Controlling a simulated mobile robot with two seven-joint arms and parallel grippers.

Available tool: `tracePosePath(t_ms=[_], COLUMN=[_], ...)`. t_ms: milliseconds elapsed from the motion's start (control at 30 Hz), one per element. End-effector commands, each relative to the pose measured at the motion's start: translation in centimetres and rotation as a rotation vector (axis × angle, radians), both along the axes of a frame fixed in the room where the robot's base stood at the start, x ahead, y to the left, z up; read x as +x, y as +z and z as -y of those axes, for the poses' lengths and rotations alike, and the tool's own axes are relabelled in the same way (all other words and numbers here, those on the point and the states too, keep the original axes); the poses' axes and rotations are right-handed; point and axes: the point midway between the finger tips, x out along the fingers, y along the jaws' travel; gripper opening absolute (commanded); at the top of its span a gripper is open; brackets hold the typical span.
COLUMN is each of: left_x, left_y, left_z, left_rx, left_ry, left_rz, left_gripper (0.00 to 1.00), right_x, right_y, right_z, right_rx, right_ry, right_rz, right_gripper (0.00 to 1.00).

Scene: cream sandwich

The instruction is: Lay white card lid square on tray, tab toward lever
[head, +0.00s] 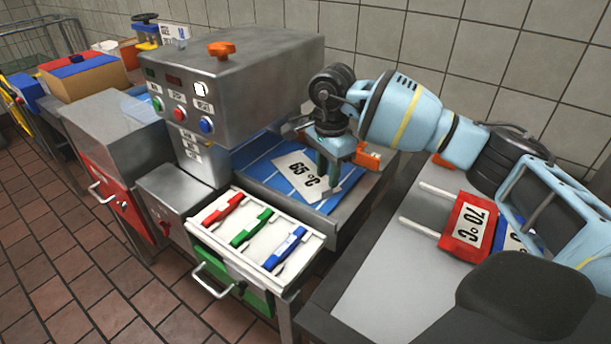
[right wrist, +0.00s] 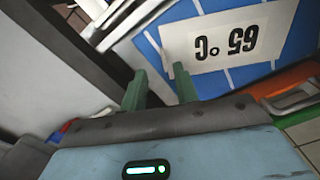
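The white card (head: 303,178), printed "65 °C", lies on the blue tray (head: 258,158) beside the grey machine. In the right wrist view, the card (right wrist: 268,22) appears upside down over the blue tray surface (right wrist: 200,75). My right gripper (head: 327,172) is at the card's right end, with its green fingers pointing down. In the right wrist view, the fingers (right wrist: 160,90) stand apart with no card visible between them; the right finger is close to the card's edge. I cannot tell whether it touches. The card's tab is not clear. My left gripper is not in view.
The grey machine (head: 235,85) has an orange knob (head: 221,49) on top. An open white drawer (head: 262,245) holds red, green and blue handled pieces. A red "70 °C" piece (head: 467,228) lies on the right bench (head: 400,270).

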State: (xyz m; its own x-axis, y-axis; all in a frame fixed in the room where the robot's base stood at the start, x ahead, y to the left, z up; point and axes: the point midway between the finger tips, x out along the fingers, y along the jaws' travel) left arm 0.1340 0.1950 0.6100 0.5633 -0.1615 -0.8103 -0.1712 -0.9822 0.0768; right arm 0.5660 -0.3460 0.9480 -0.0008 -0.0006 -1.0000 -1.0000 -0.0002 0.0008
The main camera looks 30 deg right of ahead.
Motion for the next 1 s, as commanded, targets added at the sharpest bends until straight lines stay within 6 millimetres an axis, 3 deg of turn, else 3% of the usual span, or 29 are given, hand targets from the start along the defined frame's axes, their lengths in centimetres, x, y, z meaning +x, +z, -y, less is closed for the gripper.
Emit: tracePosePath(t_ms=[133, 500, 767, 1000], left_x=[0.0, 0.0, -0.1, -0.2], left_y=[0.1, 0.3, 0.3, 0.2], left_z=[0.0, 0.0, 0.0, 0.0], left_rx=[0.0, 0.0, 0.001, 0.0], left_ry=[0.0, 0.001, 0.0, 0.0], left_rz=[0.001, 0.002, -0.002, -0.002], left_gripper=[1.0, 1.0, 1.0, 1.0], right_x=[0.1, 0.5, 0.5, 0.5], right_y=[-0.6, -4.9, -5.2, -5.1], right_z=[0.1, 0.7, 0.6, 0.6], right_rx=[0.001, 0.001, 0.001, 0.001], right_ry=[-0.001, -0.001, 0.0, 0.0], right_rz=[-0.001, -0.001, 0.001, 0.001], right_gripper=[0.3, 0.3, 0.3, 0.01])
